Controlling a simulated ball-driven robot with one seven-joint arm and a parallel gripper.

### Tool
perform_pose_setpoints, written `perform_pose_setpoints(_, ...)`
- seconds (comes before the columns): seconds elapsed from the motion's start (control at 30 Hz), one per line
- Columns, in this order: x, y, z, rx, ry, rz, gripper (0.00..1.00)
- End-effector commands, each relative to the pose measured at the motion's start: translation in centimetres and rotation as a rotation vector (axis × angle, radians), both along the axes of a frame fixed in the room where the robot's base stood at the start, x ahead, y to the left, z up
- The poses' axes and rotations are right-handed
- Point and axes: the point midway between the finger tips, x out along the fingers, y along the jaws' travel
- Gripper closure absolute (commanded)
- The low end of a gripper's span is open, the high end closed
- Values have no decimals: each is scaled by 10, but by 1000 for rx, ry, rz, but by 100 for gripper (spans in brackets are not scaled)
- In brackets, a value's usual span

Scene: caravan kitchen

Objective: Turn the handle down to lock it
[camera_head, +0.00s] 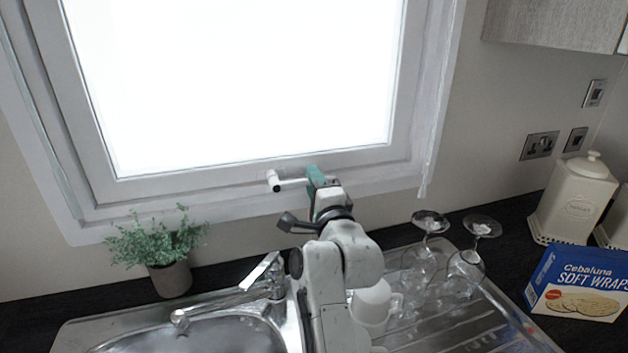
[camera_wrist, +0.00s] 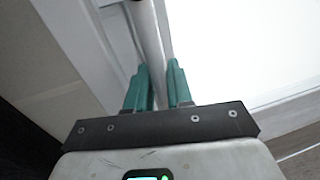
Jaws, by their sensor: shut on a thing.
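The window handle (camera_head: 290,184) is a white lever at the bottom middle of the window frame. In the head view it lies roughly level, with a rounded, dark-tipped end at its left. My gripper (camera_head: 317,178), with teal fingers, is at the handle's right part. In the wrist view the handle (camera_wrist: 148,40) runs down from the top edge to between the fingers. My gripper (camera_wrist: 160,88) is shut on the handle there, one finger on each side. The handle's mount is hidden by my gripper in the head view.
The bright window (camera_head: 240,80) fills the back. Below stand a potted plant (camera_head: 168,262), a tap (camera_head: 235,290) over the sink, a white mug (camera_head: 372,305) and several upturned glasses (camera_head: 428,262) on the drainer. A wraps box (camera_head: 578,283) and a canister (camera_head: 575,203) are at right.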

Motion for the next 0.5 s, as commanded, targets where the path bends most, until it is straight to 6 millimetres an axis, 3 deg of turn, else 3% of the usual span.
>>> perform_pose_setpoints(0.2, 0, -1, -4, 1, 8, 0, 100)
perform_pose_setpoints(0.23, 0, -1, -5, 1, 9, 0, 78)
perform_pose_setpoints(0.4, 0, -1, -4, 0, 6, 0, 62)
perform_pose_setpoints(0.5, 0, -1, -3, 0, 5, -1, 62)
